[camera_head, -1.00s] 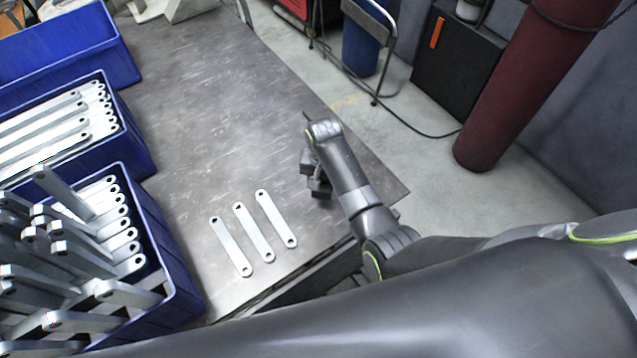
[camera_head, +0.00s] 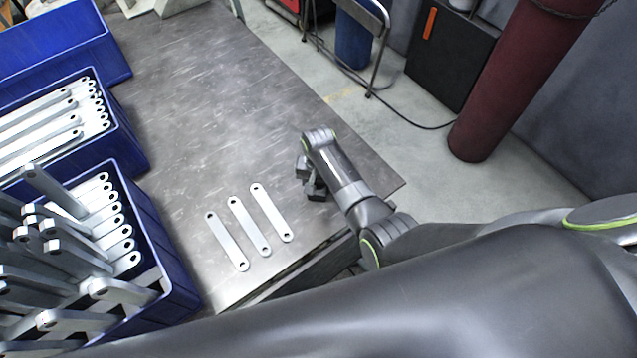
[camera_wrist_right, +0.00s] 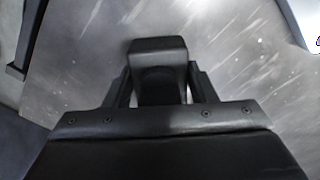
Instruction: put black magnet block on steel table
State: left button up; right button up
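The black magnet block (camera_wrist_right: 158,52) shows between the two fingers of my right gripper (camera_wrist_right: 160,88) in the right wrist view. The fingers lie close against its two sides and appear shut on it. In the head view my right gripper (camera_head: 309,180) points down over the front right part of the steel table (camera_head: 215,100). The block cannot be told clearly from the dark fingers there. It is low over the table; whether it touches the surface cannot be told. My left gripper is out of view.
Several flat galvanized brackets (camera_head: 249,223) lie left of the gripper. Blue bins (camera_head: 172,245) filled with brackets line the table's left side, with an emptier blue bin (camera_head: 60,45) behind. The table's middle is clear. Its right edge is close to my right arm.

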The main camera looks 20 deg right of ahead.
jog(key=o, duration=0.4)
jog(key=shift+r, duration=0.1)
notch_tip(320, 180, up, 12)
jog(key=shift+r+p, duration=0.1)
jog(key=shift+p, duration=0.35)
dwell(0.4)
